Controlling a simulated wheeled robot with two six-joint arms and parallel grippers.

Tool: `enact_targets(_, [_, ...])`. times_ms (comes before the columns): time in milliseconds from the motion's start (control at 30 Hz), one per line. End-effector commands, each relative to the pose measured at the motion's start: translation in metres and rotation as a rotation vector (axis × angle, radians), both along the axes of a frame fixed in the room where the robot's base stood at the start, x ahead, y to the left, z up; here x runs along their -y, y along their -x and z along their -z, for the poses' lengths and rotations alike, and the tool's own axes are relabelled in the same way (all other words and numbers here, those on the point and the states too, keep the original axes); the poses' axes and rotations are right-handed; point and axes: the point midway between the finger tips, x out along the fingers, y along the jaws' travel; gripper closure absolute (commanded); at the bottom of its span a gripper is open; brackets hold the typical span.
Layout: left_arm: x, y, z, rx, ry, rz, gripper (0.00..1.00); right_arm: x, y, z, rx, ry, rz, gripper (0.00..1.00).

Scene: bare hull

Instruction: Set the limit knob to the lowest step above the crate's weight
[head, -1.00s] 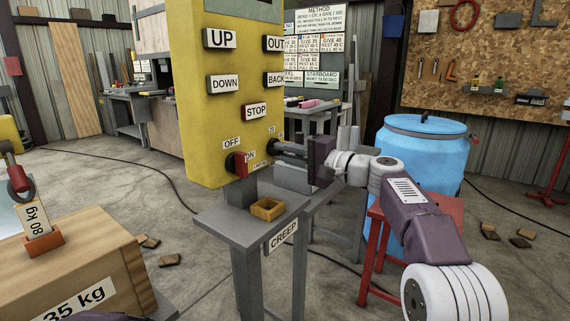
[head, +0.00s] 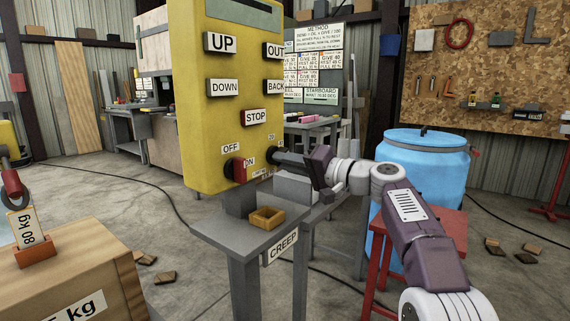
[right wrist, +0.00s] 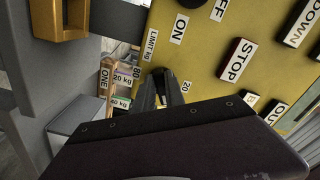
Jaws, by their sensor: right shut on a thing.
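The limit knob (right wrist: 158,73) is a dark knob low on the yellow control box (head: 215,140), mostly hidden by my fingers. My right gripper (head: 284,158) is shut on it from the right; its fingers also show in the right wrist view (right wrist: 165,90). Labels reading LIMIT kg, 80 and 20 surround the knob; its pointer is not clear. The wooden crate (head: 90,265) stands at lower left, with a cut-off label ending in "5 kg" on its side. My left gripper is not in view.
A red ON/OFF switch (head: 236,170) sits just left of the knob. A grey CREEP stand (head: 235,238) with a small yellow tray (head: 267,217) is below. A blue barrel (head: 425,160) and red stand (head: 450,225) are beside my right arm.

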Motion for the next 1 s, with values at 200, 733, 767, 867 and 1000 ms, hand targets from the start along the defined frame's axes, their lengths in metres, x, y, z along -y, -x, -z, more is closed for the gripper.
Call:
enact_targets(200, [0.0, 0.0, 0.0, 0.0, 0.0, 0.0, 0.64, 0.0, 0.0, 0.001, -0.003, 0.002, -0.002, 1.0])
enact_targets(733, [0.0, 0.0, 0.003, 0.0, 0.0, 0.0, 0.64, 0.006, 0.004, 0.001, 0.0, 0.0, 0.002, 0.64])
enact_targets(767, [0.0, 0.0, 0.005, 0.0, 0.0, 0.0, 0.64, 0.01, 0.006, 0.002, 0.0, -0.001, 0.003, 0.64])
enact_targets(867, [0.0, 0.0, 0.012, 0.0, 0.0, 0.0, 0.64, 0.028, 0.019, 0.002, -0.001, 0.0, 0.005, 0.64])
enact_targets(1000, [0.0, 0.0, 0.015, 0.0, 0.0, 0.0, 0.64, 0.053, 0.037, 0.001, -0.001, 0.001, 0.004, 0.64])
